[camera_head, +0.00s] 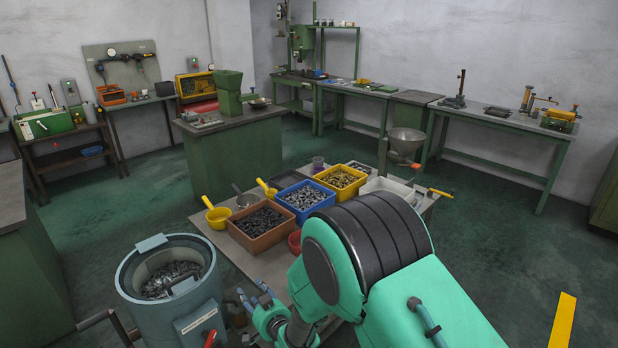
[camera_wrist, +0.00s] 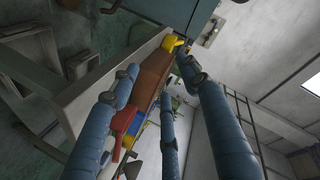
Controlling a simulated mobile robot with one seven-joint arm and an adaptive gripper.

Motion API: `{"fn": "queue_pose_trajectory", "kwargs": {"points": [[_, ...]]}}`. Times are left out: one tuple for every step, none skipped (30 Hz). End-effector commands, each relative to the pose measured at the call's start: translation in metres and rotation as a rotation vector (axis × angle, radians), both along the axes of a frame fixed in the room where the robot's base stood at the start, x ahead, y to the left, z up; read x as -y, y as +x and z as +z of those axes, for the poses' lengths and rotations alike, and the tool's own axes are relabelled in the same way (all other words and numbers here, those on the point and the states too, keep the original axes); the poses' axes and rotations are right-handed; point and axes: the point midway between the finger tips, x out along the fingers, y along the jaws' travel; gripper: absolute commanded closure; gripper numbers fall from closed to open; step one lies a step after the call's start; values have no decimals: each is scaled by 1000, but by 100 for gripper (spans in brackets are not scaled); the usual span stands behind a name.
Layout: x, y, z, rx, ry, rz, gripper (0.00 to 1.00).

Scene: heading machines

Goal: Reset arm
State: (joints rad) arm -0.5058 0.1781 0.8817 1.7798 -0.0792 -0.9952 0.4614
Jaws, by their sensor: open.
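My green arm (camera_head: 400,270) reaches forward from the lower right in the head view. My gripper (camera_head: 257,296) is low at the front edge of the work table (camera_head: 270,262), right of the grey-blue drum (camera_head: 168,275). In the wrist view its blue fingers (camera_wrist: 160,85) are spread apart, open, with nothing between them. Parts of the wrist are hidden behind the arm's bulky joint.
The table holds an orange-brown bin (camera_head: 262,228), a blue bin (camera_head: 305,196) and a yellow bin (camera_head: 341,178) of metal parts. Yellow scoops (camera_head: 217,214) lie beside them. A hopper (camera_head: 406,143) stands behind.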

Motion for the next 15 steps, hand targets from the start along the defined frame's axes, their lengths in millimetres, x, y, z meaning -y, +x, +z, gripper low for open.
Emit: {"fn": "queue_pose_trajectory", "kwargs": {"points": [[13,9,22,-6,-21,-19,54],[20,12,31,-14,-36,-28,54],[30,16,44,-24,-57,-39,54],[38,19,53,-33,-72,-48,54],[45,21,63,-41,-86,-56,54],[56,22,75,-53,-106,-68,54],[64,23,85,-61,-121,-76,54],[73,23,93,-71,-135,-84,54],[84,23,105,-83,-154,-95,54],[93,23,115,-93,-168,-102,54],[102,21,123,-103,-182,-110,54],[113,19,136,-116,-198,-120,54],[123,16,143,-128,-213,-128,54],[131,14,153,-137,-225,-135,54],[143,9,163,-152,-241,-144,54]]}}
